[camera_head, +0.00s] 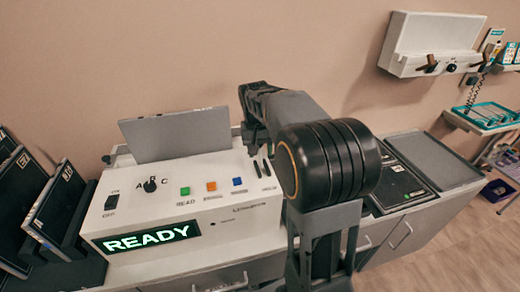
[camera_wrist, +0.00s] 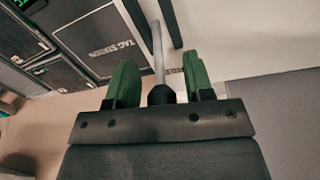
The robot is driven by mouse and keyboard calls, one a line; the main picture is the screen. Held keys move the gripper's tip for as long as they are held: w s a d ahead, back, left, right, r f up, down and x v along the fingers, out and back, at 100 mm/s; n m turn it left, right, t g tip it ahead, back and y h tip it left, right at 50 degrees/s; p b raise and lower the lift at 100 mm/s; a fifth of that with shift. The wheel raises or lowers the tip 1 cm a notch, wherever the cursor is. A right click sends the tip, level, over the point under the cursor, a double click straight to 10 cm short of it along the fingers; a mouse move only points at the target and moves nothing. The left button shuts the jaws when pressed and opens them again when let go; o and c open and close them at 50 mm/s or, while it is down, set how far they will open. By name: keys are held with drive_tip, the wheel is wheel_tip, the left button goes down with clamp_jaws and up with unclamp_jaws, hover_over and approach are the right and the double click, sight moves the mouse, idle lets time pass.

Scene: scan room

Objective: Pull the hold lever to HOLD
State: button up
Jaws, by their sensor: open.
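The hold lever shows in the wrist view as a thin grey rod (camera_wrist: 158,48) with a black knob (camera_wrist: 160,95) at its near end. The knob lies between the two green fingers of my gripper (camera_wrist: 160,82), which are open. I see a gap on each side of it, and cannot tell any contact. The rod rises from the white console (camera_head: 215,215) between two dark strips. In the head view my arm reaches over the console's right rear, and the fingertips and lever cannot be made out. The console's screen (camera_head: 146,239) reads READY.
The console carries a rotary knob (camera_head: 151,185) marked A, B, C and green, orange and blue buttons. A grey panel (camera_head: 177,135) stands behind it. Dark plates (camera_head: 62,208) stand at the left. A black plate (camera_head: 412,170) lies on the counter at right.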

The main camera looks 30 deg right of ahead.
clamp_jaws()
idle(0.3)
